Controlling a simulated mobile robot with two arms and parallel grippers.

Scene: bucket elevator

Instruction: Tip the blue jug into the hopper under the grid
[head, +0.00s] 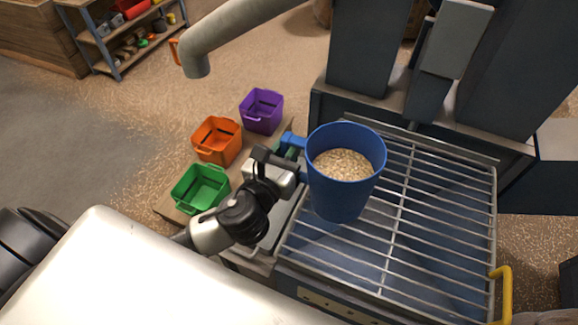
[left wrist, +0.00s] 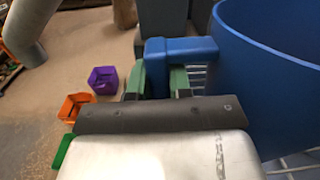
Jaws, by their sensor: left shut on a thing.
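The blue jug (head: 345,190) is upright and holds pale grain (head: 341,165). It is held above the left part of the metal grid (head: 430,215), which covers the blue-walled hopper (head: 340,260). My left gripper (head: 284,160) is shut on the jug's handle at its left side. In the left wrist view the fingers (left wrist: 163,84) close on the blue handle (left wrist: 180,50), and the jug (left wrist: 265,80) fills the right side. My right gripper is not in view.
Green (head: 200,188), orange (head: 217,140) and purple (head: 262,110) bins stand left of the hopper. A grey pipe (head: 230,35) hangs above them. Dark machine columns (head: 370,50) rise behind the grid. A yellow handle (head: 506,295) is at the grid's right front.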

